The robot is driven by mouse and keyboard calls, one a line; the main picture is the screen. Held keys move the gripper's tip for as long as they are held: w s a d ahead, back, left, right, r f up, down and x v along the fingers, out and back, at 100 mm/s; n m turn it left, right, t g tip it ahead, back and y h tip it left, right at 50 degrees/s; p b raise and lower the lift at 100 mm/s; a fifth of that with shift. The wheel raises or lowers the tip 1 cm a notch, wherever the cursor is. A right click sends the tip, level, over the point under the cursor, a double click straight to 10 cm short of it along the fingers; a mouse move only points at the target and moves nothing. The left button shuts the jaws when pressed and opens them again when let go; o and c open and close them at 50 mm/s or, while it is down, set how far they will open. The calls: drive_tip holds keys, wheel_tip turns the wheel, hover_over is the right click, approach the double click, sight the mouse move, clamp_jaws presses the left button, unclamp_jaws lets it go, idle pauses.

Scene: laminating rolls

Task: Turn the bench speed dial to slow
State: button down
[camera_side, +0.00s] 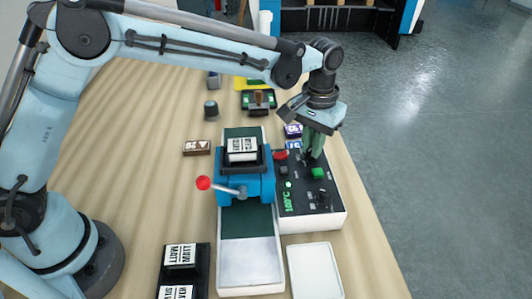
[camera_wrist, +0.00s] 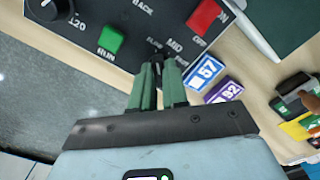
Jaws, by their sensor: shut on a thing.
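The control panel (camera_side: 300,205) is a black sloped face on a white housing at the bench's right edge. My gripper (camera_side: 308,153) points down at the panel's far end. In the wrist view its two green fingers (camera_wrist: 158,78) are close together, shut on the small black speed dial (camera_wrist: 158,57). The words SLOW and MID are printed beside the dial. The fingers hide most of the dial, so I cannot tell where its pointer stands.
Close by are a red switch (camera_wrist: 204,17), a green button (camera_wrist: 110,39) and a larger black knob (camera_wrist: 50,10). Blue tag 57 (camera_wrist: 206,72) and purple tag 52 (camera_wrist: 224,92) lie beside the panel. The blue roller press (camera_side: 232,187) with its red-knobbed lever stands left of the panel.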

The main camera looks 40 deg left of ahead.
drive_tip(key=shift+n, duration=0.5)
drive_tip(key=c, duration=1.1)
unclamp_jaws()
drive_tip(key=shift+c, duration=0.2)
wheel_tip(320, 180, up, 12)
drive_tip(key=shift+r, duration=0.1)
